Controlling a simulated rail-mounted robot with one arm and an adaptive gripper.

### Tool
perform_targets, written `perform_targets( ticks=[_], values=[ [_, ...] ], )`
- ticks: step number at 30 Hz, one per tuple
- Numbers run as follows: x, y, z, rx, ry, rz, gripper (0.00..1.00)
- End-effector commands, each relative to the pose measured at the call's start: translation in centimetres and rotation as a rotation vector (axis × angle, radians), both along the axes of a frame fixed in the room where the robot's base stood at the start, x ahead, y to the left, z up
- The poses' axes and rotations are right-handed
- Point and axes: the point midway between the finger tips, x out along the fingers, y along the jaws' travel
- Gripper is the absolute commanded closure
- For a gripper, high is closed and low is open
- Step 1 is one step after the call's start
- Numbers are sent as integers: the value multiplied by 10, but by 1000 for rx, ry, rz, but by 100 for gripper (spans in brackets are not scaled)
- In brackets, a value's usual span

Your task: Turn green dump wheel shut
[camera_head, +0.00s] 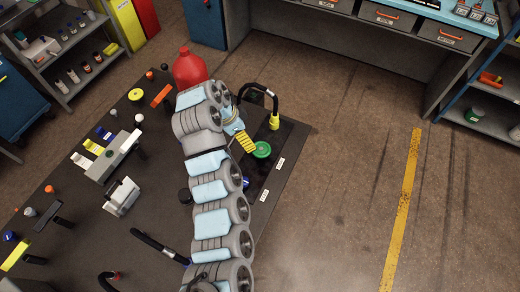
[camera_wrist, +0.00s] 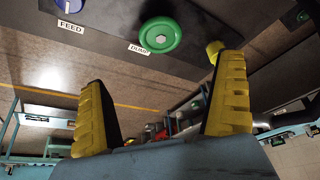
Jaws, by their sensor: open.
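The green dump wheel (camera_head: 262,149) sits near the right edge of the dark table, beside a white label. In the wrist view the green wheel (camera_wrist: 160,35) is at the top, above and between my finger tips, with a "DUMP" label (camera_wrist: 139,50) beside it. My gripper (camera_head: 246,140) has yellow fingers and is just left of the wheel in the head view. In the wrist view my gripper (camera_wrist: 166,90) is open with its two yellow fingers wide apart and nothing between them. The fingers look apart from the wheel.
A blue wheel (camera_wrist: 70,5) with a "FEED" label (camera_wrist: 71,27) is left of the green one. A black hose (camera_head: 262,88) with a yellow end fitting (camera_head: 274,122) arches behind the wheel. A red vessel (camera_head: 189,68) stands on the table's far side. The floor at right is clear.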

Motion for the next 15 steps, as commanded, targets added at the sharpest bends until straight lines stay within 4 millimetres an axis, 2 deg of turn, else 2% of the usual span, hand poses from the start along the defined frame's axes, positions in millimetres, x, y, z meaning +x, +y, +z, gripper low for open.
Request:
perform_targets(
  ticks=[1,6,15],
  values=[
    [1,-3,-10,2,0,-1,0],
    [4,-13,-34,2,-2,-2,0],
    [9,-29,-72,0,3,-1,0]
  ],
)
